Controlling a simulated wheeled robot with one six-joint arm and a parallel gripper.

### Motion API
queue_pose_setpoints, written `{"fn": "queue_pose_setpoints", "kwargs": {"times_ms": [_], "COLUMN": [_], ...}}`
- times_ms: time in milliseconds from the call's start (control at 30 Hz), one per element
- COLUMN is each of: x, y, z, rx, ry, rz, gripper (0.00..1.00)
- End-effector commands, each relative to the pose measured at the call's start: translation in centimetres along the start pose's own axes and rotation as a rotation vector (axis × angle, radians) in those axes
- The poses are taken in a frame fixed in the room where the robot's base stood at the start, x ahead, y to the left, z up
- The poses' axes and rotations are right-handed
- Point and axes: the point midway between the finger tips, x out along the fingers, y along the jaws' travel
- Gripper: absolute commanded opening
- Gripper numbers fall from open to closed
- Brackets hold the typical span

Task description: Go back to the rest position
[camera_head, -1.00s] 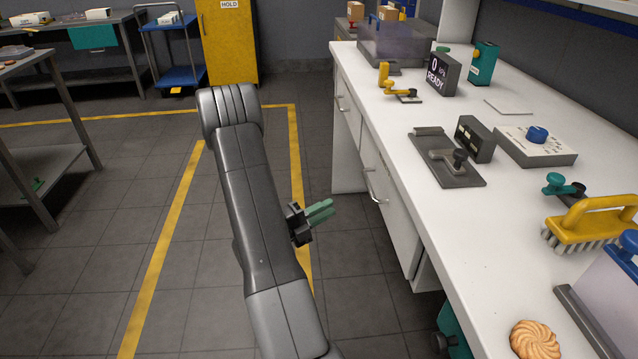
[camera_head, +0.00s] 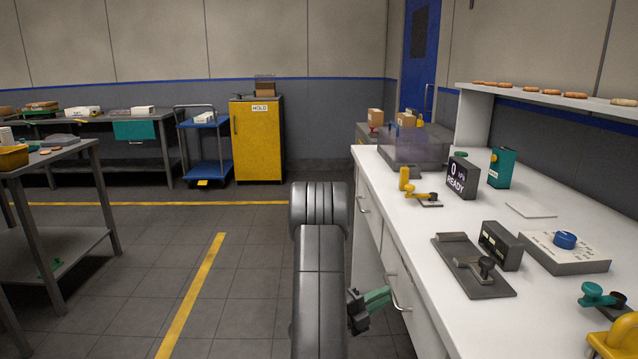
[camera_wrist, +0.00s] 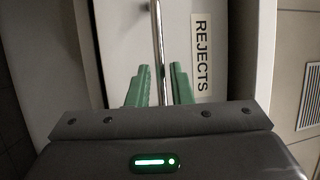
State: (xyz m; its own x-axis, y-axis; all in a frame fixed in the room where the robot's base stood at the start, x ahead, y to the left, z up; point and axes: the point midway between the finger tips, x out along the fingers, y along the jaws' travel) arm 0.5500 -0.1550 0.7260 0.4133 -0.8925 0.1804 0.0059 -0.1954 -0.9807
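My gripper (camera_head: 384,296) has green fingers and is beside the front of the white workbench, below the level of its top. In the wrist view its two fingers (camera_wrist: 159,82) stand apart with a gap between them, and nothing is seen held. A metal drawer handle (camera_wrist: 157,40) lines up with that gap; I cannot tell how far it is from the fingertips. The drawer front (camera_wrist: 182,30) carries a REJECTS label (camera_wrist: 201,52). In the head view the handle (camera_head: 401,293) is just right of the fingers. My arm stands upright in the middle of the head view.
The white workbench (camera_head: 395,212) runs along the right, with a latch fixture (camera_head: 470,266), a READY display (camera_head: 462,178) and a blue-knobbed box (camera_head: 565,252) on it. A yellow HOLD cabinet (camera_head: 258,145) stands at the back.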

Motion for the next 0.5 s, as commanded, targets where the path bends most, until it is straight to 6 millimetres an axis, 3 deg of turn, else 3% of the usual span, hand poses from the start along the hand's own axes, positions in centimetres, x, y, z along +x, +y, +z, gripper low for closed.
{"fn": "queue_pose_setpoints", "kwargs": {"times_ms": [233,500], "x": [3.1,2.0], "y": [0.0,-0.2], "z": [-0.1,0.4], "rx": [0.001,0.001], "ry": [0.002,-0.001], "rz": [-0.001,0.000], "gripper": [0.19,0.19]}}
